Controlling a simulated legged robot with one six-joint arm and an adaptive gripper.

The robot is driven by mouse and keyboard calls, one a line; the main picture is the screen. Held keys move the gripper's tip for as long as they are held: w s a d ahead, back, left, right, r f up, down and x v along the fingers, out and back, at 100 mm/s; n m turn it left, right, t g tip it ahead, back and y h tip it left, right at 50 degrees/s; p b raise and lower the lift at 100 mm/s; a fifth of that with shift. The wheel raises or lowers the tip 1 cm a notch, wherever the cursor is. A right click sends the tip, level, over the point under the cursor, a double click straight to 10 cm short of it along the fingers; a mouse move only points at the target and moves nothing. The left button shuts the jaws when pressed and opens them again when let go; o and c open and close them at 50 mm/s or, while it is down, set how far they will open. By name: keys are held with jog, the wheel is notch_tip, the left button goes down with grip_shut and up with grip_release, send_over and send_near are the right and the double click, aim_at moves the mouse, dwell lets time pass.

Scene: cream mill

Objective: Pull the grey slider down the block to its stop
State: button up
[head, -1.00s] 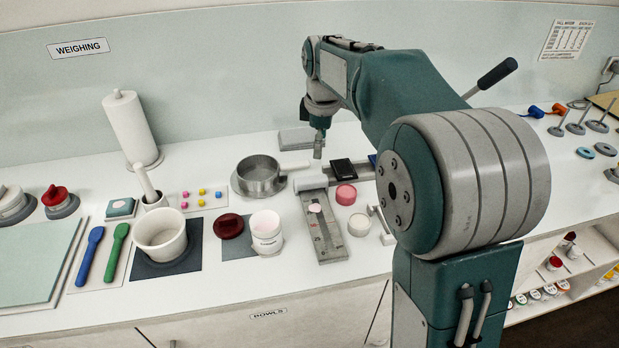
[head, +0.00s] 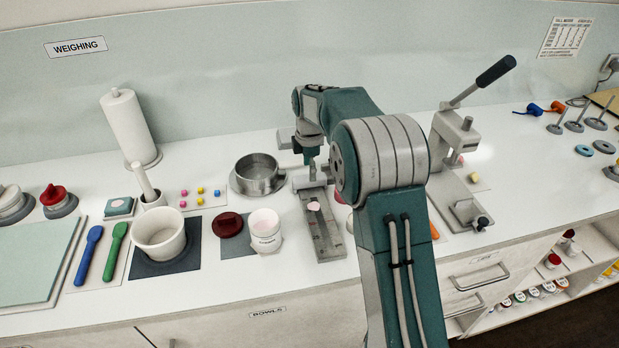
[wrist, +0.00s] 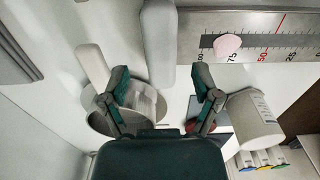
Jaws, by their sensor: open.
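The grey block (head: 326,238) with a slot and number scale lies on the white bench in the head view; its scale also shows in the wrist view (wrist: 290,22). The grey slider (wrist: 158,38) is a bar across the block's high-number end. A pink lump (wrist: 228,44) sits on the block beside it, near the 75 mark. My gripper (wrist: 161,80) is open, one finger on each side of the slider's near end, with no clear contact. In the head view my gripper (head: 312,172) is over the block's far end and partly hides the slider.
A metal pan (head: 258,174) stands left of my gripper, close to the left finger in the wrist view. A white jar (head: 265,228) and dark red lid (head: 229,225) are left of the block. A lever press (head: 456,150) stands to the right.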

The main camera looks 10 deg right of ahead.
jog(key=shift+f, duration=1.75)
grip_shut()
jog(key=shift+s, duration=0.1)
